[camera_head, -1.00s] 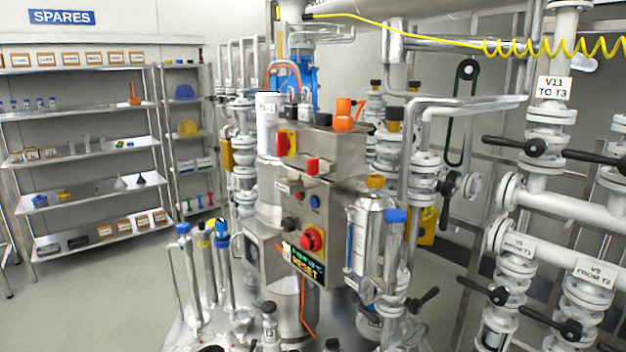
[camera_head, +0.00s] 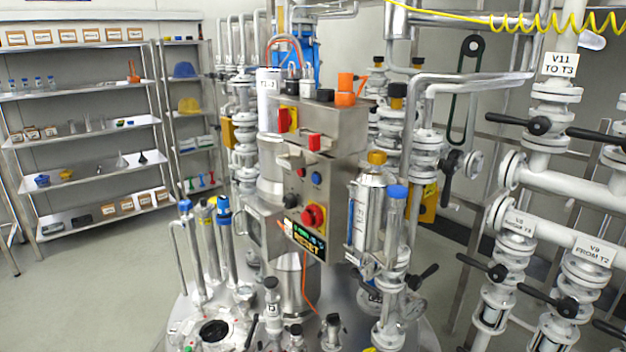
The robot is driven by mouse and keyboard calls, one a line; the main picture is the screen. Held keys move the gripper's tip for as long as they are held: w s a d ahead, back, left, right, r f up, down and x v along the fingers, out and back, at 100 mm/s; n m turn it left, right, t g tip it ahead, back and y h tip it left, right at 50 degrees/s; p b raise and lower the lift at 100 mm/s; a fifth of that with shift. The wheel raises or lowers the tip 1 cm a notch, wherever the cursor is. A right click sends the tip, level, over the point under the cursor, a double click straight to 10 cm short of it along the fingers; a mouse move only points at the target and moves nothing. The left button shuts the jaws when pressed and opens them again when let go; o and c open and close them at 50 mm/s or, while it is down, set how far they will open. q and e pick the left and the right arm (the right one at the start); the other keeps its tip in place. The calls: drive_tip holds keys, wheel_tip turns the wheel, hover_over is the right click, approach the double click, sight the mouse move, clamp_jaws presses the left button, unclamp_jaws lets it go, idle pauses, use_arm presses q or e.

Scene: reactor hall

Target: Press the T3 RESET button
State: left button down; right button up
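The grey control box (camera_head: 325,150) stands on the vessel in the middle of the head view. Its front has a blue round button (camera_head: 316,178), a small red button (camera_head: 301,171), a black knob (camera_head: 290,201) and a large red mushroom button (camera_head: 313,216) on yellow. Below them is a dark display (camera_head: 304,238) with green and yellow lettering, blurred now. I cannot read from the labels which button is T3 RESET. A bottle or tube tagged T3 (camera_head: 272,305) stands below the box. Neither gripper is in view.
A silver cylinder (camera_head: 367,215) and blue-capped pipes (camera_head: 397,230) stand close at the box's right. More capped pipes (camera_head: 186,240) stand at its left. White valve piping (camera_head: 545,200) with black handles fills the right. Shelves (camera_head: 80,155) stand at the left; the grey floor (camera_head: 110,285) before them is clear.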

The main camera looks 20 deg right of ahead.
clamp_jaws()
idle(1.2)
